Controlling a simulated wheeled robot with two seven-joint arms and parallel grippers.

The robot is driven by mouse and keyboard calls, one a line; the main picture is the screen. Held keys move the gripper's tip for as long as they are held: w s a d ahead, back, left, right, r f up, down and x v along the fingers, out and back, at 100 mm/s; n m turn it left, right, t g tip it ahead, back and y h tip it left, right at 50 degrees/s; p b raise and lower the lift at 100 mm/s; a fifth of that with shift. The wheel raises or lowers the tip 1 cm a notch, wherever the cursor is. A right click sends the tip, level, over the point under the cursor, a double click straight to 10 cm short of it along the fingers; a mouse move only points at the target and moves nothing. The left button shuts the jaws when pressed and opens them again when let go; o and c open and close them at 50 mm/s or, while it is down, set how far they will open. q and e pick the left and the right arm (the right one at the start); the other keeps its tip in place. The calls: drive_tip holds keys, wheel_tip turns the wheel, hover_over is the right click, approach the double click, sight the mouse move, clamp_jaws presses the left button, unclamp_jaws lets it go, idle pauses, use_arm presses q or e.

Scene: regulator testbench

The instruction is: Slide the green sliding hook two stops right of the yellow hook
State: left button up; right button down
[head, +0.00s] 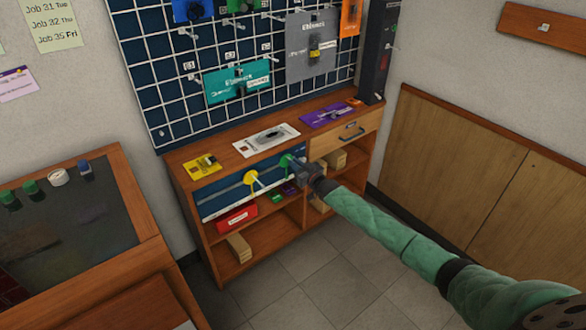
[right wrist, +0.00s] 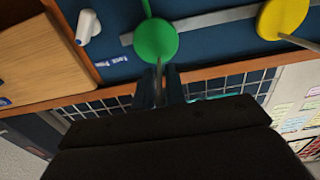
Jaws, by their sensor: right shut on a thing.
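The green sliding hook (head: 286,161) sits on the metal rail (head: 222,190) along the blue front panel of the bench shelf. It is to the right of the yellow hook (head: 251,178), with a gap between them. My right gripper (head: 300,170) is at the green hook, shut on its protruding peg. In the right wrist view the green disc (right wrist: 155,41) is just beyond my fingers (right wrist: 160,88), and the yellow disc (right wrist: 284,17) is on the right of the picture. The stop marks cannot be made out. My left gripper is not in view.
A wooden drawer (head: 352,132) adjoins the panel's right end. A white knob-like part (right wrist: 88,27) stands near that end. Cards lie on the shelf top. A red box (head: 237,218) and wooden blocks sit below. A desk (head: 60,230) stands at the left.

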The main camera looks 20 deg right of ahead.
drive_tip(key=shift+d, duration=0.25)
drive_tip(key=c, duration=1.4)
unclamp_jaws()
drive_tip(key=shift+c, duration=0.2)
drive_tip(key=shift+s+d+f, duration=0.1)
drive_tip(key=shift+s+d, duration=0.05)
drive_tip(key=shift+s, duration=0.3)
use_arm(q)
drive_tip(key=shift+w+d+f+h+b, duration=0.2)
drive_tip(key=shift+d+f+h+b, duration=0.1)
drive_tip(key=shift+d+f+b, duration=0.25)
use_arm(e)
drive_tip(key=v, duration=0.6)
drive_tip(key=shift+s+d, duration=0.15)
drive_tip(key=shift+s, duration=0.2)
